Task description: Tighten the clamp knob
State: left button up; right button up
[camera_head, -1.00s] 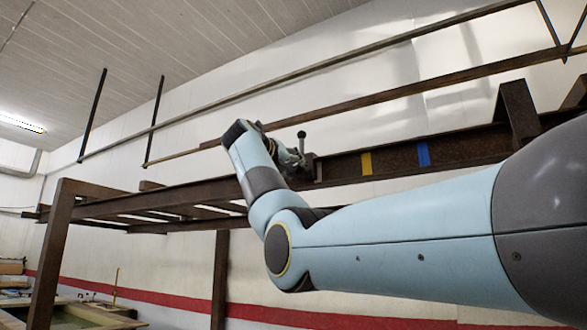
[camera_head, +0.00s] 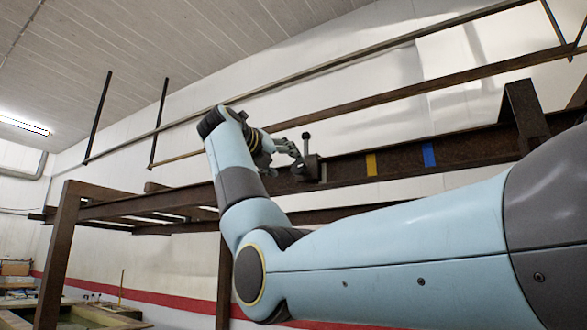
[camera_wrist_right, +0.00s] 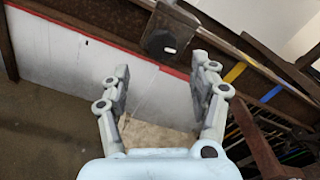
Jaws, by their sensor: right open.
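The clamp (camera_head: 306,168) is a dark block on the rusty rail, with a round-topped knob or handle (camera_head: 306,137) standing up from it. In the right wrist view the clamp (camera_wrist_right: 172,22) is at the top centre, and a dark face with a small white mark (camera_wrist_right: 160,41) points toward me. My right gripper (camera_head: 287,148) is just left of the clamp in the head view. In the right wrist view my right gripper (camera_wrist_right: 161,66) is open and empty, its fingers spread below the clamp and apart from it. My left gripper is out of view.
The rusty rail (camera_head: 400,160) carries a yellow band (camera_head: 371,164) and a blue band (camera_head: 429,155) right of the clamp. Thin bars cross above it. A rusty post (camera_head: 60,245) stands at left. My right arm covers much of the lower right.

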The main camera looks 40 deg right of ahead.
jog(key=shift+v, duration=2.3)
jog(key=shift+f, duration=0.1)
